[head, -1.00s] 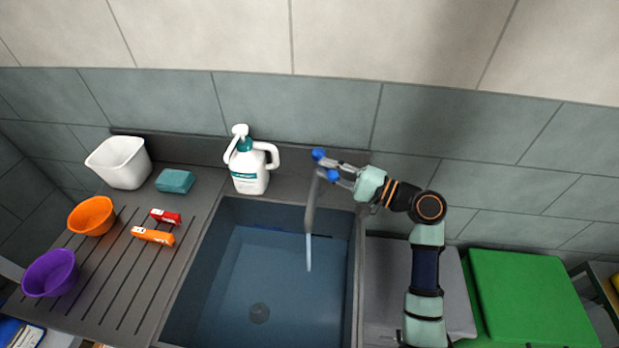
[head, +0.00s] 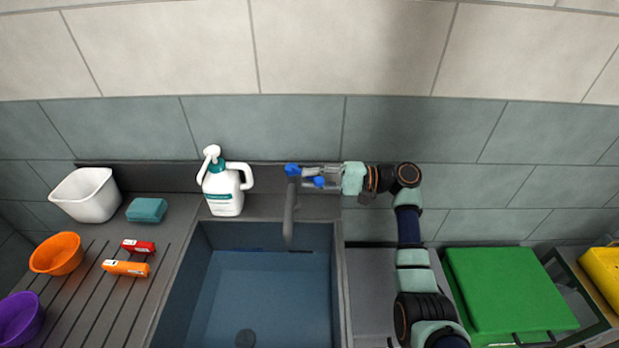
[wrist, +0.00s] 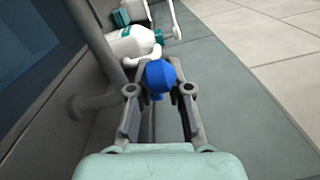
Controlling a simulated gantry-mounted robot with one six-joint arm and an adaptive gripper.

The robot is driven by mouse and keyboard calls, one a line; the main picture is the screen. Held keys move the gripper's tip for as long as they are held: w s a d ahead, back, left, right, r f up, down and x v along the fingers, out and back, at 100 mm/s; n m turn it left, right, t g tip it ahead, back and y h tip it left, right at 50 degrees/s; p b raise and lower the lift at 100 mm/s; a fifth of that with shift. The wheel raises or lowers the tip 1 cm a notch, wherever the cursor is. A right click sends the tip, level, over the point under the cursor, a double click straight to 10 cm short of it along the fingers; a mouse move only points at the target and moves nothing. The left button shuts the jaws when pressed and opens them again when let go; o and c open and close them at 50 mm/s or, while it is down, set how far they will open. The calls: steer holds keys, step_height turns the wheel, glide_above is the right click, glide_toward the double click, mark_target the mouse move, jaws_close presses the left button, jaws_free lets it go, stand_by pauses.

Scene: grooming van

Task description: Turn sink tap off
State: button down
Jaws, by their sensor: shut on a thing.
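The sink tap has a grey spout (head: 289,218) curving over the basin, with blue handle parts (head: 292,169) at its top. No water stream shows below the spout. My gripper (head: 308,177) reaches in from the right, with one blue part just past its fingertips and another beside its fingers. In the wrist view, the rounded blue handle (wrist: 160,75) sits at the tips of my gripper (wrist: 161,90), between the two fingers, and my gripper is shut on it. The grey spout also shows left of the fingers in the wrist view (wrist: 98,102).
A white pump bottle (head: 223,190) stands close left of the tap. The blue-grey sink basin (head: 265,300) lies below. On the left drainboard are a white tub (head: 87,195), a teal sponge (head: 146,210), bowls and small red and orange items. A green lid (head: 510,295) is at right.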

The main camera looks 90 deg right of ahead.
steer(key=c, duration=1.1)
jaws_free()
steer(key=shift+c, duration=0.2)
steer(key=shift+s, duration=0.1)
steer(key=s, duration=1.2)
steer(key=shift+d+f, duration=0.15)
steer(key=shift+f, duration=0.05)
steer(key=shift+w, duration=0.1)
